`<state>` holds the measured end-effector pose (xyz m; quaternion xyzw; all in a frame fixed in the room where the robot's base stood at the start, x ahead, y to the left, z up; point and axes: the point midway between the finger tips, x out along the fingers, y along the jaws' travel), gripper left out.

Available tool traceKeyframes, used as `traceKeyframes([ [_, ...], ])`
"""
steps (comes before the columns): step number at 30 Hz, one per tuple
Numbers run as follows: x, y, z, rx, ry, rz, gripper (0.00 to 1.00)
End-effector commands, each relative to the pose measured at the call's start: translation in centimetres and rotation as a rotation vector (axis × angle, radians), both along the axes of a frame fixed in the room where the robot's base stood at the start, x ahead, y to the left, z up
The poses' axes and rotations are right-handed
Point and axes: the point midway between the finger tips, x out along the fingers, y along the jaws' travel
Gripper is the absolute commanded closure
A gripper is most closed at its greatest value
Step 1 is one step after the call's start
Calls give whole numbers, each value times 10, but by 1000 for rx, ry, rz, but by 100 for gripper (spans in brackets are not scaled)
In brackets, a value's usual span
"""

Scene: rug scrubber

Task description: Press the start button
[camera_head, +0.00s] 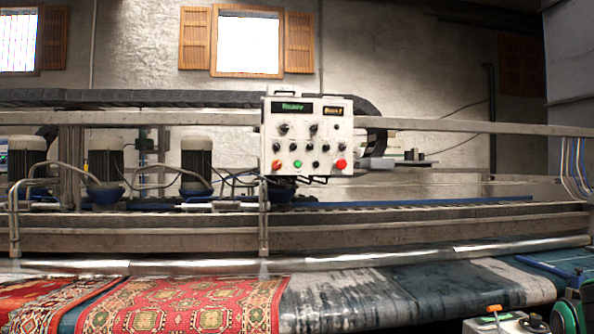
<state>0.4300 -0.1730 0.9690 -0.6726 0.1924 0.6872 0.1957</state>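A white control panel (308,150) hangs in the middle of the view, in front of the long machine. Its wide display (293,107) reads what looks like "Ready" in green. A smaller display (333,111) beside it has amber text too small to read surely. Several dark knobs sit in rows below. In the bottom row are an orange-red button (277,165) at left, a small green button (297,164) beside it, and a larger red button (341,164) at right. Labels are not readable, so which one is start cannot be read. My gripper is not in view.
A long metal rug-washing machine (150,238) spans the view, with motors at left. Red patterned rugs (185,305) and a grey-blue rug (345,300) lie in front. At bottom right are a small pale box (505,322) and blue-green equipment (565,285).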

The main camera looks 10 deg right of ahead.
Motion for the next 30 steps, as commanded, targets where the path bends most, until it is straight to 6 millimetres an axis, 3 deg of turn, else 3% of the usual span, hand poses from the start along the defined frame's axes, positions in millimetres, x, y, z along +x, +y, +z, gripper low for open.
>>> traceKeyframes([
  [1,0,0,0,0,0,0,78],
  [4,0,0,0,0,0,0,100],
  [30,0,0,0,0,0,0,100],
])
